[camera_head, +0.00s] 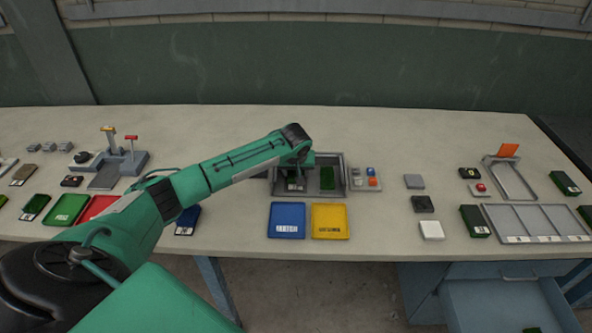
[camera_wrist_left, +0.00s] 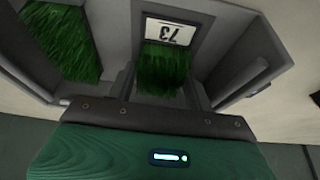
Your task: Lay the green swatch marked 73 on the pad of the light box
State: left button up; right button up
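The light box (camera_head: 344,188) is a shallow grey tray at the middle of the bench. My left gripper (camera_head: 297,181) reaches down into its left half. In the left wrist view the green swatch marked 73 (camera_wrist_left: 163,70) lies between the finger sides of my left gripper (camera_wrist_left: 163,95), its white label facing the camera. The fingers run close along its edges; whether they press on it, and whether it touches the pad, I cannot tell. A second green swatch (camera_head: 327,179) lies in the right half of the tray; it also shows in the left wrist view (camera_wrist_left: 62,42). My right gripper is out of view.
A blue tray (camera_head: 287,213) and a yellow tray (camera_head: 329,214) lie in front of the light box. A button panel (camera_head: 367,178) stands at its right. Green and red trays lie left, partly behind my arm. A three-slot rack (camera_head: 535,217) is at right. The bench behind the light box is clear.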

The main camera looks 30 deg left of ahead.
pick_arm(q)
jog(key=o, duration=0.3)
jog(key=shift+r, duration=0.15)
jog(key=b+v, duration=0.1)
jog(key=v, duration=1.1)
jog(key=shift+w, duration=0.1)
